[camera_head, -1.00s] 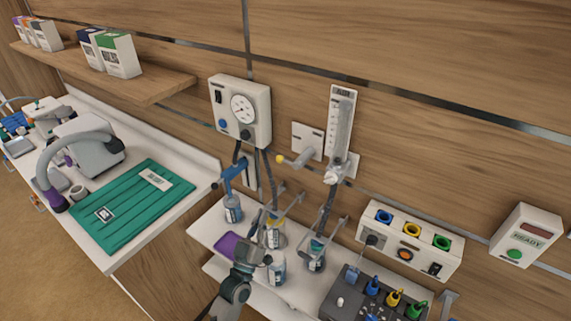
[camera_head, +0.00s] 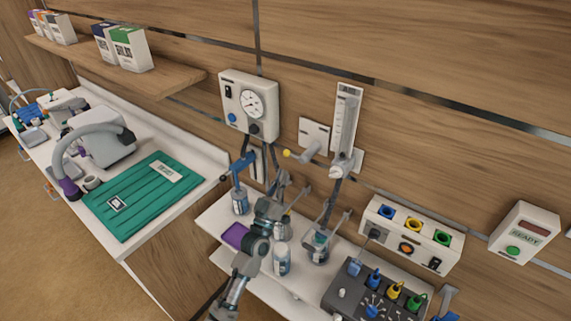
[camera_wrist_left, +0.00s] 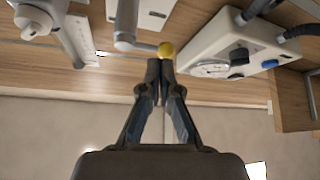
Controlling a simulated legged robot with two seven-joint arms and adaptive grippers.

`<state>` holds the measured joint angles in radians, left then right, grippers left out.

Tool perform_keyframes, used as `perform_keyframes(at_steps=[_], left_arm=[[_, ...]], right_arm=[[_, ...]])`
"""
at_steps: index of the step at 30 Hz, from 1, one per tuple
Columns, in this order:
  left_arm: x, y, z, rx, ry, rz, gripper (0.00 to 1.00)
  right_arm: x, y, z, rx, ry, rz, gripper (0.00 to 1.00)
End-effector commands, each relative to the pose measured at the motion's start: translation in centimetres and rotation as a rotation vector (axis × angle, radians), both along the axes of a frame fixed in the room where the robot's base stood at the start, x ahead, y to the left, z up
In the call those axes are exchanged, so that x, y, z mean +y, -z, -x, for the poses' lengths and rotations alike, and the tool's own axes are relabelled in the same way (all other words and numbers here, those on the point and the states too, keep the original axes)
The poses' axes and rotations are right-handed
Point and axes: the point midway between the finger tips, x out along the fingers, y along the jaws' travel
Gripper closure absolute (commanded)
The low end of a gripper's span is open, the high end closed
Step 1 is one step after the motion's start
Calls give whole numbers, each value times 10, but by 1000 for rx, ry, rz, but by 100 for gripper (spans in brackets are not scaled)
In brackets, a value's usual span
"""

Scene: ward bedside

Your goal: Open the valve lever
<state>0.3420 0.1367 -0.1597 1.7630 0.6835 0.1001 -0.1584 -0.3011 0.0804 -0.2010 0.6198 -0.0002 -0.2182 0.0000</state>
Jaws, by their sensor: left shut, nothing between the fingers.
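The valve lever (camera_head: 299,155) is a grey arm with a yellow ball at its left end. It juts from a white wall plate (camera_head: 314,134) between the gauge box and the flowmeter. In the left wrist view the lever (camera_wrist_left: 141,45) runs sideways, with its ball (camera_wrist_left: 165,50) just beyond my fingertips. My left gripper (camera_head: 284,182) is below the ball in the head view. In the left wrist view its fingers (camera_wrist_left: 159,72) are together and empty. I cannot tell whether the tips touch the ball. My right gripper is not in view.
A gauge box (camera_head: 249,104) hangs left of the lever and a flowmeter (camera_head: 345,125) right of it. Below, a white shelf (camera_head: 213,218) carries several jars and a purple pad. A socket box (camera_head: 410,234) is at the right.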

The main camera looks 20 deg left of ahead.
Motion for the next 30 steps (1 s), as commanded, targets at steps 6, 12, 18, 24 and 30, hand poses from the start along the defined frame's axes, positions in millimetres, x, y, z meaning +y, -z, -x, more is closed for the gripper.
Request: perform_keyframes(at_steps=[6, 12, 18, 24, 30], left_arm=[[-1, -17, -24, -2, 1, 2, 100], [-5, -21, -31, -1, 0, -1, 100], [-7, -21, -32, 0, 0, -2, 100], [-6, -21, -32, -3, 0, -9, 100], [-3, -22, -32, -18, -1, -50, 100]], right_arm=[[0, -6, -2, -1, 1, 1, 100], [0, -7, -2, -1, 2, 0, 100], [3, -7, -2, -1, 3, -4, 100], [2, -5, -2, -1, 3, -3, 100], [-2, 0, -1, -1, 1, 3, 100]])
